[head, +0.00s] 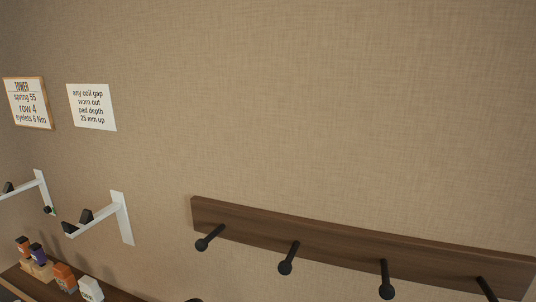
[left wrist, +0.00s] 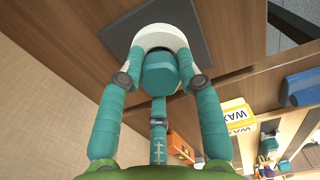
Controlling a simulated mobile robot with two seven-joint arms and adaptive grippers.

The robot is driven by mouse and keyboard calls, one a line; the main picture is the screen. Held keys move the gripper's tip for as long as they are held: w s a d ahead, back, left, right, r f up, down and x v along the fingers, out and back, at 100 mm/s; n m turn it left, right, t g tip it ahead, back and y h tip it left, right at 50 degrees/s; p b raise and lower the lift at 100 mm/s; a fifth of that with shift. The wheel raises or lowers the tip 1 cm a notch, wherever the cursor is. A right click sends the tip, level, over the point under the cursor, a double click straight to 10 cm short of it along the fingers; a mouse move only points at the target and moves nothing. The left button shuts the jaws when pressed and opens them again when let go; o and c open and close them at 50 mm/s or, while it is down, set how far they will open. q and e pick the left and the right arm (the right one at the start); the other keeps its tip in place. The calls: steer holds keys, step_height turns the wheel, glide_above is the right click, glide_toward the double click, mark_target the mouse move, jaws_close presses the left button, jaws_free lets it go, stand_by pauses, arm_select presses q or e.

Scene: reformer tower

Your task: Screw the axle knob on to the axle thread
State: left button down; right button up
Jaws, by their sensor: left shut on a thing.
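My left gripper (left wrist: 160,74) shows in the left wrist view, with teal segmented fingers closed in from both sides and a third finger in the middle. It is shut on a white round thing (left wrist: 173,33), partly hidden behind the fingers. I cannot tell whether this is the axle knob. The white thing appears in front of a dark grey flat patch on a brown wooden surface; I cannot tell whether they touch. I cannot make out the axle thread in either view. Neither gripper shows in the head view, and my right gripper is not in view.
The head view shows a wall with two signs (head: 28,103) (head: 92,107), white brackets (head: 122,217), and a wooden rail (head: 350,243) with black pegs. Small boxes (head: 65,278) stand at lower left.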

arm_select(q)
steer(key=m+b, duration=0.6)
steer(key=f+m+b, duration=0.1)
steer(key=m+b, duration=0.3)
steer(key=shift+s+m+b, duration=0.1)
steer(key=shift+m+b, duration=0.45)
steer(key=shift+m, duration=0.15)
steer(key=shift+r, duration=0.2)
